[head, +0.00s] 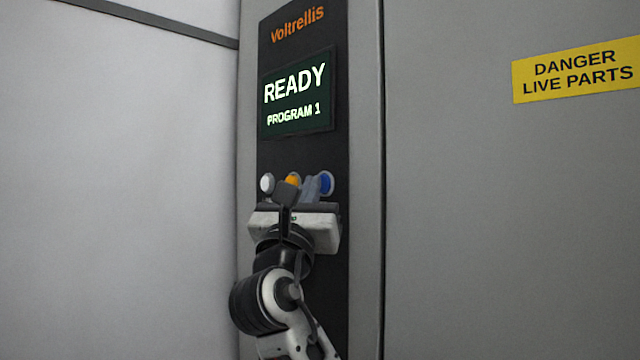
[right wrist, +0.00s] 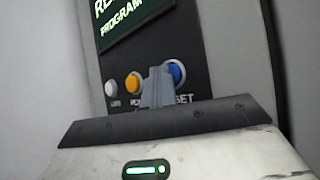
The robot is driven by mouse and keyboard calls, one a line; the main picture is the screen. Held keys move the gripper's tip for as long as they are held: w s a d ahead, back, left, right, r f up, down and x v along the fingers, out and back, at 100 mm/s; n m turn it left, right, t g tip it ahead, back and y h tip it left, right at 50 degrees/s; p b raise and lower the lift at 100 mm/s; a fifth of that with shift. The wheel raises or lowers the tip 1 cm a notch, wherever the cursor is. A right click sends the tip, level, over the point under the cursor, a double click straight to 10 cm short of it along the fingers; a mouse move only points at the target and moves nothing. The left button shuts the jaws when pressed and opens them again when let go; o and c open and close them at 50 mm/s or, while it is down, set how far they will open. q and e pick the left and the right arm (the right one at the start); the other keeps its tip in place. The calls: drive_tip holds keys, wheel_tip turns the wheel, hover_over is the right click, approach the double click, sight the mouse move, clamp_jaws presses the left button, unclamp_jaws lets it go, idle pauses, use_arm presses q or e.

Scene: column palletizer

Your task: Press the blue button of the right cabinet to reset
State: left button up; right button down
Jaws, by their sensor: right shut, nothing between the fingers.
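The blue button (head: 326,184) is the rightmost of three round buttons on the black panel of the cabinet. In the right wrist view the blue button (right wrist: 176,73) sits above a label ending in "SET". My right gripper (head: 311,183) is shut and empty, its fingers pointing at the panel. In the right wrist view its fingertips (right wrist: 158,73) overlap the left edge of the blue button. I cannot tell whether they touch it. The screen (head: 297,97) reads "READY" and "PROGRAM 1". My left gripper is not in view.
An orange button (head: 292,180) and a white button (head: 267,183) are left of the blue one, close to the fingers. A yellow sign (head: 577,72) reading "DANGER LIVE PARTS" is on the grey surface at right. A plain pale wall is at left.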

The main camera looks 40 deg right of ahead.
drive_tip(key=shift+a+p, duration=0.3)
drive_tip(key=shift+a, duration=0.4)
drive_tip(key=a, duration=0.3)
drive_tip(key=a+p, duration=0.1)
drive_tip(key=a, duration=0.1)
drive_tip(key=shift+s, duration=0.25)
drive_tip(key=shift+f, duration=0.1)
idle(0.7)
